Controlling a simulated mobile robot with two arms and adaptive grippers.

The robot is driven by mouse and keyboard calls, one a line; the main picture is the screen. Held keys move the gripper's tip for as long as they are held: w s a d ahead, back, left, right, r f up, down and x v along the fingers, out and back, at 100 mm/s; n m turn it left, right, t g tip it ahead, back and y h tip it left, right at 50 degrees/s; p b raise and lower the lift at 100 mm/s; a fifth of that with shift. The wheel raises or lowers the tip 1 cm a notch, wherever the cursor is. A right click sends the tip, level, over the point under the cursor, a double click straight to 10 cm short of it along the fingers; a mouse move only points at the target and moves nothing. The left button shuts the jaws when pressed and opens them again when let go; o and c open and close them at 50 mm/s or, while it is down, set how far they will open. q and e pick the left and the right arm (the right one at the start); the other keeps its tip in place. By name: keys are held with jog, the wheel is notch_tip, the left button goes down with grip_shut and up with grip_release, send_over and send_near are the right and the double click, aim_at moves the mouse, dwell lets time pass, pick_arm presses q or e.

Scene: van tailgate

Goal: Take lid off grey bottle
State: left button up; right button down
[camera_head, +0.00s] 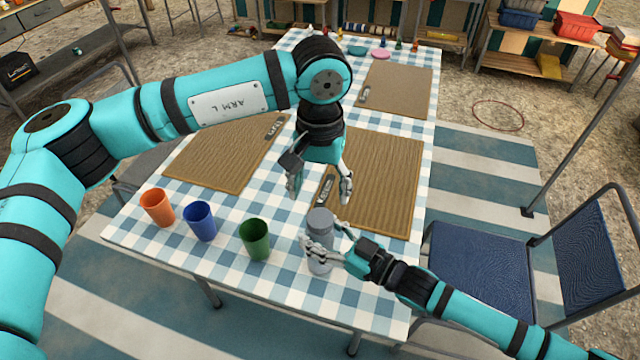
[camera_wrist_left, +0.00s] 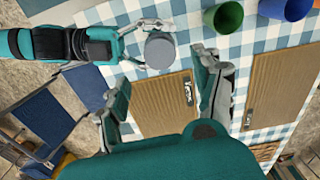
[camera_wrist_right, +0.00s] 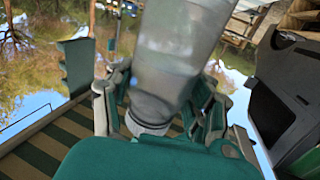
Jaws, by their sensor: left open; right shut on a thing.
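The grey bottle (camera_head: 319,262) stands upright near the front edge of the checked table, with its grey lid (camera_head: 320,218) on top. My right gripper (camera_head: 322,247) is shut around the bottle's body from the right. In the right wrist view the bottle (camera_wrist_right: 175,50) fills the space between the fingers. My left gripper (camera_head: 320,192) is open and empty above and behind the bottle. In the left wrist view the round lid (camera_wrist_left: 160,52) shows from above, beyond the open fingers (camera_wrist_left: 160,90) and apart from them.
An orange cup (camera_head: 157,208), a blue cup (camera_head: 200,221) and a green cup (camera_head: 255,240) stand left of the bottle. Brown placemats (camera_head: 385,175) with cutlery lie behind it. A blue chair (camera_head: 480,265) stands at the right of the table.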

aim_at(320, 218)
pick_arm(q)
jog(key=shift+f+m, duration=0.3)
jog(key=shift+f, duration=0.2)
notch_tip(320, 218, down, 7)
